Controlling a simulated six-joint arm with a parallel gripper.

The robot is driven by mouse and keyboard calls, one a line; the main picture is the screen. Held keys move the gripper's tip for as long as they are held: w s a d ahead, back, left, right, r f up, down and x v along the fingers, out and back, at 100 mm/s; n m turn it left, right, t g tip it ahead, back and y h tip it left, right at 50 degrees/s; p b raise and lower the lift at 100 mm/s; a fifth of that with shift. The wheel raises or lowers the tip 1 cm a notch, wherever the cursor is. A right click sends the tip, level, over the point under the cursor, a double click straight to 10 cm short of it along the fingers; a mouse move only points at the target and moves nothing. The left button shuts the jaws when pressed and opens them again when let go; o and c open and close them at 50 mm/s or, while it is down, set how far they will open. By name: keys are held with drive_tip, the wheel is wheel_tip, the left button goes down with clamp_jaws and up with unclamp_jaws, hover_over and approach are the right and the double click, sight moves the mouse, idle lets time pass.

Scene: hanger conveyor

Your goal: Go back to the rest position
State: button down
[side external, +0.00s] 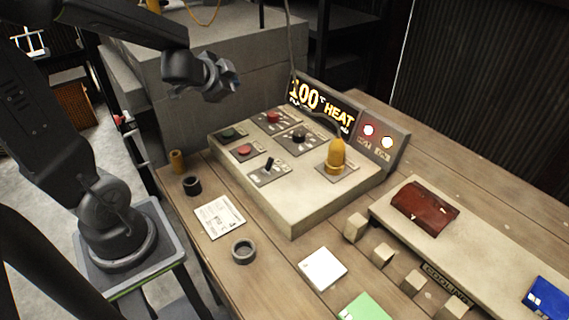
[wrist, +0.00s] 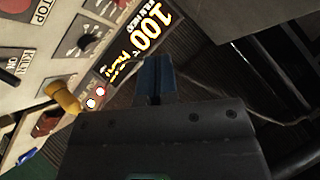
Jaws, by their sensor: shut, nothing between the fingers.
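My gripper (side external: 228,84) hangs in the air behind and to the left of the control panel (side external: 293,213) in the side view. It is apart from the panel and from every object. In the wrist view its two blue fingers (wrist: 154,82) are together with nothing between them. The panel has red and dark buttons, a black knob (side external: 298,137), a small black toggle lever (side external: 269,164) and a yellow-orange handle (side external: 337,156). Its lit display (side external: 322,106) reads 100 and HEAT. The yellow handle also shows in the wrist view (wrist: 62,97).
A wooden table (side external: 275,277) carries a printed card (side external: 219,217), dark rings (side external: 243,251), white and green squares and a cooling rack (side external: 480,240) with a brown-red folded piece (side external: 425,207) on it. Grey block-like equipment (side external: 175,110) stands behind my gripper. A thin cable hangs near the display.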

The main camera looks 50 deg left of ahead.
drive_tip(key=s+d+r+n+g+h, duration=0.1)
drive_tip(key=s+d+n+g+h, duration=0.1)
drive_tip(key=s+d, duration=0.5)
drive_tip(key=s+d+r+n+g+h, duration=0.2)
drive_tip(key=s+d, duration=0.4)
drive_tip(key=d, duration=0.6)
drive_tip(key=shift+s+r+g+h, duration=0.2)
drive_tip(key=shift+s+g+h, duration=0.1)
drive_tip(key=shift+s+h, duration=0.15)
